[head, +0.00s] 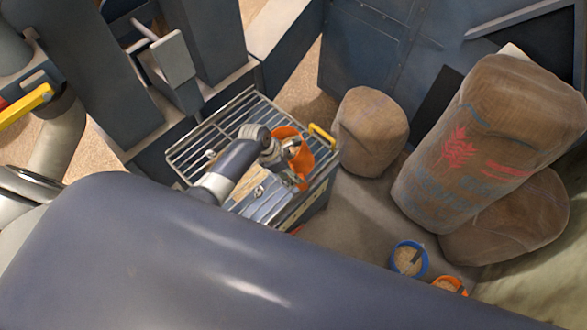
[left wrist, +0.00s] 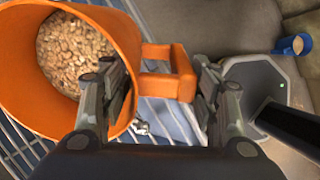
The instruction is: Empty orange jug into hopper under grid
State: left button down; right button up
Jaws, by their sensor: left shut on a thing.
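The orange jug (head: 306,160) is above the right part of the metal grid (head: 190,160), which covers the hopper (head: 310,205). In the left wrist view, the jug (left wrist: 108,30) has its mouth toward the camera and grain (left wrist: 75,55) inside. My left gripper (left wrist: 165,90) is shut on the jug's handle (left wrist: 168,72), with a finger on either side. In the head view my left gripper (head: 290,150) partly hides the jug. How far the jug is tilted is hard to tell. My right gripper is not in view.
A yellow handle (head: 321,133) is at the grid's far right edge. Brown sacks (head: 490,150) and a smaller sack (head: 370,130) stand to the right. A blue grain-filled container (head: 409,260) and an orange one (head: 450,285) are on the floor. Dark machine columns rise behind the grid.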

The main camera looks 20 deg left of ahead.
pick_arm(q)
jog(key=shift+a+b, duration=0.15)
jog(key=shift+b, duration=0.25)
jog(key=shift+t+h+b, duration=0.5)
jog(key=shift+h+b, duration=0.1)
jog(key=shift+b, duration=0.2)
jog(key=h+b, duration=0.1)
jog(key=b, duration=0.2)
jog(key=shift+s+a+f+t+b, duration=0.1)
jog(key=shift+f+t+b, duration=0.1)
jog(key=shift+t+b, duration=0.2)
jog(key=shift+s+a+f+t+h+b, duration=0.6)
jog(key=shift+t+h+b, duration=0.6)
jog(key=shift+b, duration=2.4)
jog(key=shift+s+a+f+t+h+b, duration=0.5)
jog(key=shift+h+b, duration=1.25)
jog(key=shift+b, duration=1.8)
jog(key=shift+s+a+f+t+h+b, duration=0.35)
jog(key=shift+a+f+t+h+b, duration=0.7)
jog(key=shift+b, duration=2.55)
jog(key=shift+d+r+t+h, duration=0.25)
jog(key=shift+r+h, duration=0.15)
jog(key=shift+r, duration=0.1)
